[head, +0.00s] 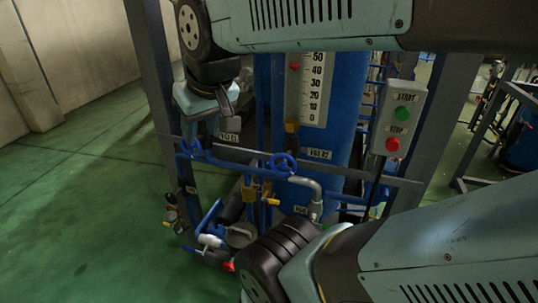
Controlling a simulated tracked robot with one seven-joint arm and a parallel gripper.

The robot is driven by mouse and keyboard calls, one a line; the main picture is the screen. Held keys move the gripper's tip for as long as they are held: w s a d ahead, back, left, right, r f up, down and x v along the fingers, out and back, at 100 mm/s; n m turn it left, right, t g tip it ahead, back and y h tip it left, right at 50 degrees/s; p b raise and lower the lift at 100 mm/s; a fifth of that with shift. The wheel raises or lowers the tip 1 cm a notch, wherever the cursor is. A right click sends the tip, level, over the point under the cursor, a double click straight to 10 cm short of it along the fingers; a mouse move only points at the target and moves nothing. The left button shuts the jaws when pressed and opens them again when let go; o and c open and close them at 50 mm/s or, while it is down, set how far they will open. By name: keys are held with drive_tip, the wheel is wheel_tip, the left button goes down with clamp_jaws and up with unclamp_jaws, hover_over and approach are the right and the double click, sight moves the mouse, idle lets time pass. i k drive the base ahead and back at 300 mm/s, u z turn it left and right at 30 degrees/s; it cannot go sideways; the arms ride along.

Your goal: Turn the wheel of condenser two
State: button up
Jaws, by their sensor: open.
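A blue handwheel (283,165) sits on the pipework in front of the large blue column, beside a small label plate (318,154). A second blue handwheel (190,149) is further left on the same pipework, seen nearly edge-on. The labels are too small to read surely, so I cannot tell which wheel belongs to condenser two.
A grey control box (400,117) with a green START button and a red lower button hangs on the right post. A grey frame post (152,62) rises at left. Pipes and valves crowd below the wheels. Green floor (70,200) at left is clear.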

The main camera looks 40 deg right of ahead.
sight(284, 164)
drive_tip(key=z, duration=0.05)
drive_tip(key=k, duration=2.3)
drive_tip(key=z, duration=0.7)
drive_tip(key=i, duration=1.5)
